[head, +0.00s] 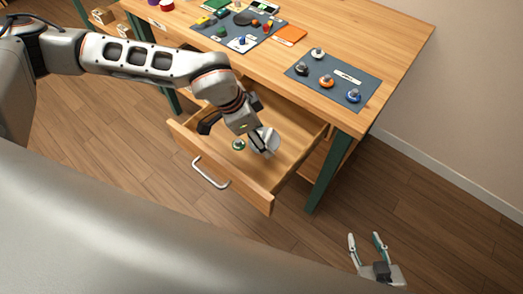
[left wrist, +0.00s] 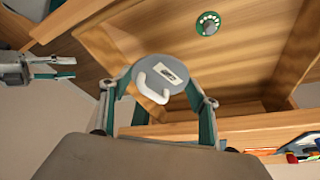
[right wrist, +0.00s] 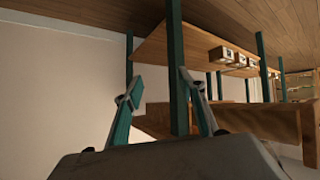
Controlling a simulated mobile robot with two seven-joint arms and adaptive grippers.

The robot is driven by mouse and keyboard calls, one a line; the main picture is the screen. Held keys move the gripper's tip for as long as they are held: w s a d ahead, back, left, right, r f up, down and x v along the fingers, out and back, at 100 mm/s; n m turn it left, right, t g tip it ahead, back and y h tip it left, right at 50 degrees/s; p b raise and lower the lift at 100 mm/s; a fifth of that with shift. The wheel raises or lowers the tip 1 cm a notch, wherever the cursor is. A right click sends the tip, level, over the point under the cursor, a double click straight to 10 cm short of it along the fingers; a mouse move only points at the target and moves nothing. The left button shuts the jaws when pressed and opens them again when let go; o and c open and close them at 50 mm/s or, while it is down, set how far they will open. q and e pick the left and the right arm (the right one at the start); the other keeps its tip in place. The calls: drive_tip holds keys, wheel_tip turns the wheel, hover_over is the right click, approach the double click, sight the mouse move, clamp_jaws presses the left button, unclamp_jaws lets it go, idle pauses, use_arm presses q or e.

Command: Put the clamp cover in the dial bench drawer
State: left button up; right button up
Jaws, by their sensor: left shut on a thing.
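My left gripper (head: 257,137) is shut on the clamp cover (head: 268,141), a grey disc with a white hook-shaped part and a small label. It also shows in the left wrist view (left wrist: 175,72), gripped at its edges by both fingers. The gripper is over the inside of the open dial bench drawer (head: 240,188), near its right side. The head view does not clearly show whether the cover touches the drawer floor. My right gripper (head: 365,240) is open and empty, low over the floor to the right of the drawer.
A green-rimmed dial (head: 238,144) lies in the drawer, left of the cover. The bench top (head: 400,45) above carries a dark mat (head: 335,86) with several knobs, another mat (head: 232,36) with small parts, and an orange sheet (head: 290,34). A bench leg (head: 328,175) stands right of the drawer.

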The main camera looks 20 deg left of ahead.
sight(261, 158)
use_arm(q)
wheel_tip(261, 158, down, 4)
drive_tip(key=shift+r, duration=0.2)
wheel_tip(261, 158, down, 4)
drive_tip(key=shift+r+b, duration=0.15)
drive_tip(key=shift+b, duration=0.3)
drive_tip(key=shift+f, duration=0.35)
drive_tip(key=o, duration=1.1)
drive_tip(key=shift+f, duration=0.15)
